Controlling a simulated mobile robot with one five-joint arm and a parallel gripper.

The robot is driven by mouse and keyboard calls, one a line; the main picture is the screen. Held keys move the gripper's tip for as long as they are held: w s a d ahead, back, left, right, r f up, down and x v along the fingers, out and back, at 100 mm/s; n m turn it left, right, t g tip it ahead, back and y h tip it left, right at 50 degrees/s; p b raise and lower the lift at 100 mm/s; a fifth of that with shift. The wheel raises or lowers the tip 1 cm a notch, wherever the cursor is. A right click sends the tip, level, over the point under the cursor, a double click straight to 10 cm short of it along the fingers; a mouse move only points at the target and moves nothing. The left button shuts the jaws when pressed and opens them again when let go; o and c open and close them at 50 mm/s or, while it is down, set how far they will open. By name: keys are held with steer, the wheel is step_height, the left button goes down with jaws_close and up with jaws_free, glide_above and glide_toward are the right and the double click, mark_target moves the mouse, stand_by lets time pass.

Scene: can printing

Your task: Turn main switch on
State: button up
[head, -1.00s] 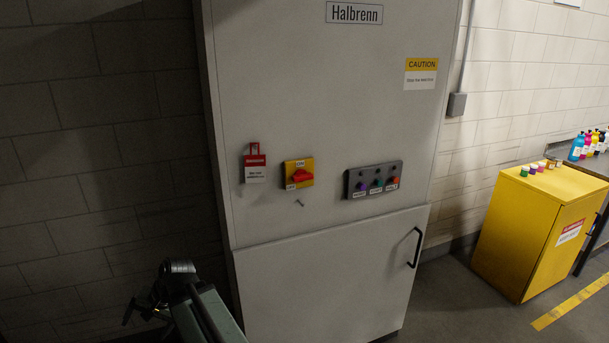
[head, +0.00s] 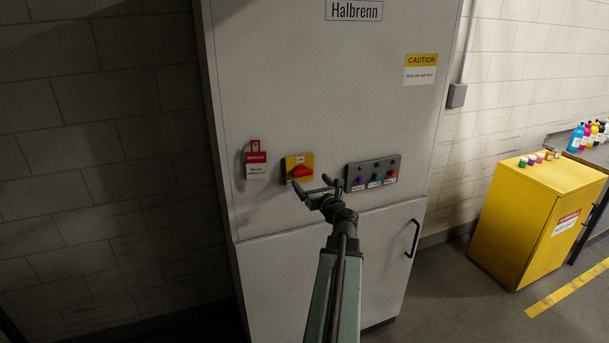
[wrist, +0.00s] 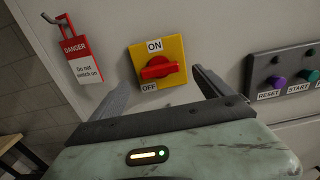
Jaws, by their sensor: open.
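The main switch (head: 298,168) is a yellow plate with a red rotary handle on the grey cabinet front. In the wrist view the red handle (wrist: 160,69) lies nearly level, with an ON label above and an OFF label at the plate's lower left. My gripper (head: 311,182) is open and points at the cabinet, just below and right of the handle in the head view. In the wrist view its fingers (wrist: 163,77) stand apart on either side of the plate, with nothing between them gripped. Whether they touch the panel I cannot tell.
A red and white DANGER tag (wrist: 82,58) hangs on a hook left of the switch. A dark button panel (head: 373,173) sits to the right. The cabinet (head: 300,80) has a lower door handle (head: 413,238). A yellow cabinet (head: 530,220) stands farther right.

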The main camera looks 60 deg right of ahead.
mark_target(302, 175)
steer(key=x, duration=0.6)
steer(key=shift+w+d, duration=0.15)
steer(key=shift+w, duration=0.1)
steer(key=c, duration=1.4)
steer(key=shift+o, duration=0.2)
steer(key=shift+n, duration=0.4)
steer(key=n, duration=0.3)
steer(key=shift+n, duration=0.3)
steer(key=n, duration=0.4)
steer(key=shift+a+f+n, duration=0.15)
steer(key=shift+a+n, duration=0.05)
steer(key=shift+n, duration=0.1)
steer(key=n, duration=0.4)
steer(key=shift+w, duration=0.1)
steer(key=n, duration=0.5)
steer(key=shift+f, duration=0.15)
steer(key=shift+a, duration=0.1)
